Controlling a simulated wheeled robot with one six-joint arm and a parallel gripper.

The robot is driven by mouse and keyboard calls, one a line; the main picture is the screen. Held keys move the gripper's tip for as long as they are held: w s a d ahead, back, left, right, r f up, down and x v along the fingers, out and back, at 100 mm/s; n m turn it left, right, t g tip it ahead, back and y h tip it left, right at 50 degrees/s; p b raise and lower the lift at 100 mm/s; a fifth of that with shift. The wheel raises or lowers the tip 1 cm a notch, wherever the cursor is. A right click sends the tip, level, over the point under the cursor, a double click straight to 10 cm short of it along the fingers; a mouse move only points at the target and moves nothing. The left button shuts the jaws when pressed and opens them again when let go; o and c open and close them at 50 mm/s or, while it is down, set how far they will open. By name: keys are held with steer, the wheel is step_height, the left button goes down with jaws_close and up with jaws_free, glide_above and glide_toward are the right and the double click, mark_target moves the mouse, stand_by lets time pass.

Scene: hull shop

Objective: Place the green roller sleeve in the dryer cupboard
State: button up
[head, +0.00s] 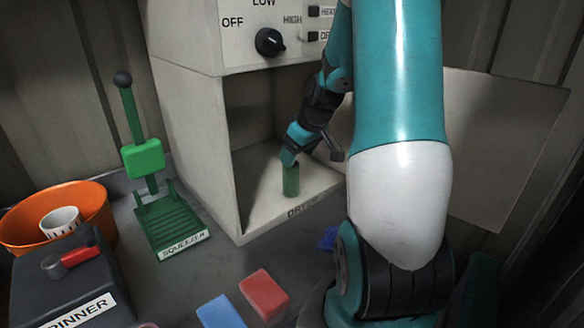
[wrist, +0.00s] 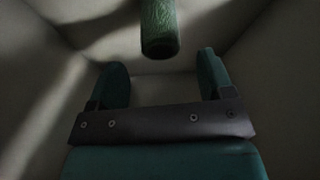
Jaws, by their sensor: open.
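The green roller sleeve (head: 291,181) stands upright on the floor of the dryer cupboard (head: 203,150), just inside its front edge. The cupboard's door (head: 505,150) is open to the right. My gripper (head: 292,158) is inside the cupboard opening, at the top of the sleeve. In the wrist view my gripper (wrist: 162,72) has its two fingers spread, with nothing between them. The sleeve (wrist: 159,28) shows there beyond the fingertips, with a gap to each finger. My arm hides part of the cupboard's right side.
A green squeezer (head: 165,215) stands left of the cupboard. An orange bowl (head: 100,205) with a white cup-like part (head: 60,221) and a dark spinner box (head: 75,285) are at far left. Red (head: 264,293) and blue (head: 220,312) blocks lie on the bench in front.

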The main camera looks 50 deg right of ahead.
steer(key=v, duration=0.5)
steer(key=shift+w+f, duration=0.1)
steer(key=shift+c, duration=0.2)
stand_by(0.9)
